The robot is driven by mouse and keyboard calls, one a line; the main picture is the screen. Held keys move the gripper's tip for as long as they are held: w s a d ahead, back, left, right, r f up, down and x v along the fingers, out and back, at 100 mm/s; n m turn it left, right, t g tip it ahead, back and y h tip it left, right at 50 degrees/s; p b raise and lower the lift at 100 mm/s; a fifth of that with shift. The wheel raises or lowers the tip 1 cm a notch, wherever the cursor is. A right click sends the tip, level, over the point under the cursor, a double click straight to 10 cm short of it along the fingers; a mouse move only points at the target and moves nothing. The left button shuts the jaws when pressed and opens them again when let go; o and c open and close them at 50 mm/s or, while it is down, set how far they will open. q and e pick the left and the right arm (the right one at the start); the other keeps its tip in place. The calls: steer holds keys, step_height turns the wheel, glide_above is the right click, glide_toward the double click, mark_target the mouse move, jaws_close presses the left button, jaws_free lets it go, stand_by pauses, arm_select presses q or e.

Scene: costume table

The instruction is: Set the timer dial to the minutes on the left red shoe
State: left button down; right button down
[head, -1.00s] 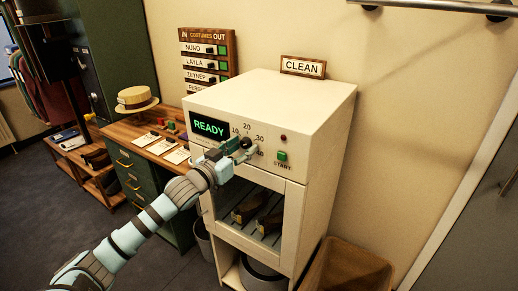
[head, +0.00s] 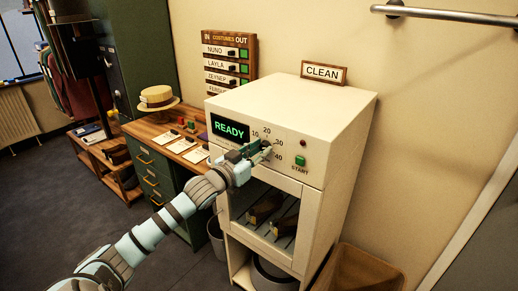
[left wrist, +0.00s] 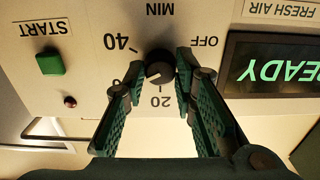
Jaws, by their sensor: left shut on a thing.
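The timer dial (left wrist: 158,65) is a black round knob on the front of a cream cabinet (head: 325,105). My left gripper (left wrist: 160,70) is shut on it, one green finger on each side. In the upside-down left wrist view the labels 20, 40, OFF and MIN show; the fingers cover other labels. A pale mark on the knob faces roughly towards the 20 side, but the exact setting is unclear. The display (head: 230,128) reads READY. Dark shoes (head: 265,206) lie on a rack behind the cabinet's window; their colour and any number are not readable. My right gripper is out of view.
A green START button (head: 300,160) and a small red lamp (head: 303,142) sit right of the dial. A desk with a straw hat (head: 157,98) and cards (head: 182,145) stands left. A CLEAN sign (head: 323,72) is on top of the cabinet. A brown bin (head: 350,272) stands at lower right.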

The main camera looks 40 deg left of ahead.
arm_select(q)
steer(key=c, duration=1.3)
jaws_free()
steer(key=shift+r, duration=0.15)
step_height(320, 180, up, 10)
steer(key=shift+f, duration=0.15)
steer(key=shift+a, duration=0.1)
